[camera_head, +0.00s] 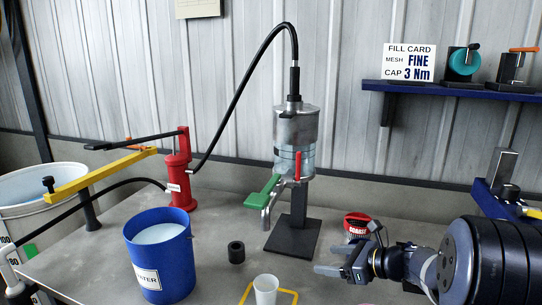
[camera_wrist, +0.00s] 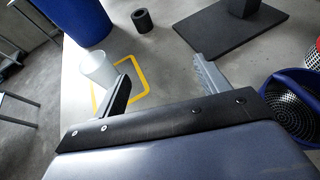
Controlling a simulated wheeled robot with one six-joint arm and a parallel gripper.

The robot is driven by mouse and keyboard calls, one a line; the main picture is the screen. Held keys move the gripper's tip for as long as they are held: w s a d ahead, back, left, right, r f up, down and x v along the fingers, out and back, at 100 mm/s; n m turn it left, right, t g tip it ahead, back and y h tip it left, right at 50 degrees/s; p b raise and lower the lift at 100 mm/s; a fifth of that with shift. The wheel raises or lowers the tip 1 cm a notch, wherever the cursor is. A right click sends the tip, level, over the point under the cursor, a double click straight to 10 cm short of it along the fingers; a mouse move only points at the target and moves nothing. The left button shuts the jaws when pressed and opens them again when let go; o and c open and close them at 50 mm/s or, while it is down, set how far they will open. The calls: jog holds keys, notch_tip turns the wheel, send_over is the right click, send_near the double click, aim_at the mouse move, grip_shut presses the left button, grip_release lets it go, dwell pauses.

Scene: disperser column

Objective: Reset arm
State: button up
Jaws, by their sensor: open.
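My gripper (camera_head: 345,254) is open and empty at the lower right of the head view, above the table and in front of the red mesh cup. In the wrist view its two fingers (camera_wrist: 165,84) stand apart with bare table between them. The disperser column (camera_head: 295,125) stands upright at the middle on a black base plate (camera_head: 292,238). It has a green lever (camera_head: 262,193), a red handle (camera_head: 298,166) and a spout. A white cup (camera_head: 265,289) stands in a yellow outline; it also shows left of the fingers in the wrist view (camera_wrist: 97,66).
A blue water bucket (camera_head: 160,265), red pump (camera_head: 178,178) and black ring (camera_head: 236,252) stand left of the column. A blue shelf (camera_head: 425,90) hangs behind.

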notch_tip(320, 180, down, 6)
jog(key=shift+r+b, duration=0.25)
jog(key=shift+b, duration=0.15)
jog(key=v, duration=0.3)
jog(key=shift+s+d+r, duration=0.15)
jog(key=shift+d, duration=0.1)
